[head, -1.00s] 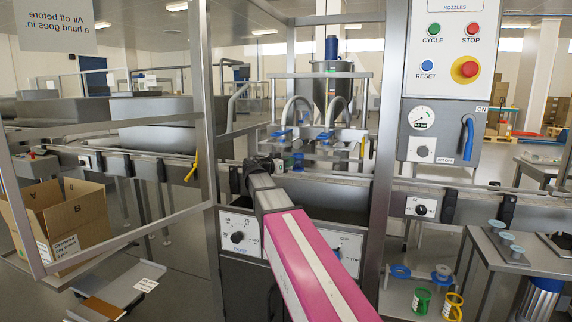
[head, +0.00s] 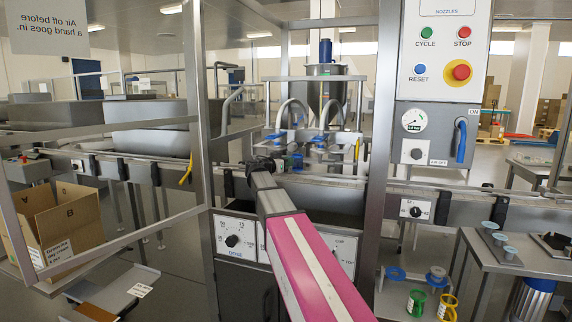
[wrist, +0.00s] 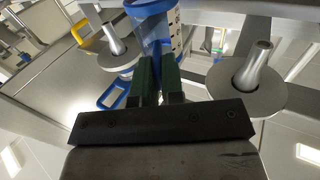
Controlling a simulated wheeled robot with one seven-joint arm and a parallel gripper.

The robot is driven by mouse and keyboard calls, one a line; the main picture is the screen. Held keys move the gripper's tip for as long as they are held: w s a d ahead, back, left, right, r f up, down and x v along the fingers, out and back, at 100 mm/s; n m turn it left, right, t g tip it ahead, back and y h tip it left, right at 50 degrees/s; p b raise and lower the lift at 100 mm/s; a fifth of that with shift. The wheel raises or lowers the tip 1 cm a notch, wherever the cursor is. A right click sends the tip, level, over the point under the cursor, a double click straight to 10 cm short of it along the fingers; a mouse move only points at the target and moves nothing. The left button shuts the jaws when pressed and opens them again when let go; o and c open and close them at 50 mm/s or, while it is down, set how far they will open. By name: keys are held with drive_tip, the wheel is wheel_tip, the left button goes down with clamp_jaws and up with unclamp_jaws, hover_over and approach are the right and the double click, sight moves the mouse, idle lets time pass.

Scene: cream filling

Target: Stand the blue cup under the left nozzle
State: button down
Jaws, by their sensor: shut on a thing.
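In the head view the cup (head: 296,158) is small and partly hidden, close to the nozzle level. The left nozzle (head: 281,146) is just left of the cup there, and the right nozzle (head: 319,148) is to its right. The wrist view looks up and appears inverted: the left nozzle (wrist: 254,65) shows on the right, the right nozzle (wrist: 115,45) on the left. The cup lies between them, not visibly under either.
Machine posts (head: 377,130) stand either side of my arm. A conveyor rail (head: 130,165) runs across behind it. A green cup (head: 416,303) and a yellow cup (head: 447,307) stand on a low shelf at the right.

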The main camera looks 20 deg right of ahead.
sight(293, 168)
drive_tip(key=shift+w+d+f, duration=0.15)
drive_tip(key=shift+w+d, duration=0.15)
drive_tip(key=shift+w, duration=0.2)
drive_tip(key=shift+s+f, duration=0.1)
drive_tip(key=shift+f, duration=1.65)
drive_tip(key=shift+w+a, duration=0.9)
drive_tip(key=shift+a, duration=0.4)
drive_tip(key=shift+w+a, duration=0.9)
drive_tip(key=shift+a, duration=0.45)
drive_tip(key=shift+w+a, duration=0.9)
drive_tip(key=shift+a, duration=0.4)
drive_tip(key=shift+w+a, duration=0.1)
drive_tip(key=shift+a, duration=0.1)
drive_tip(key=shift+f, duration=0.15)
drive_tip(key=c, duration=1.2)
unclamp_jaws()
drive_tip(key=shift+o, duration=0.2)
drive_tip(key=shift+a, duration=0.1)
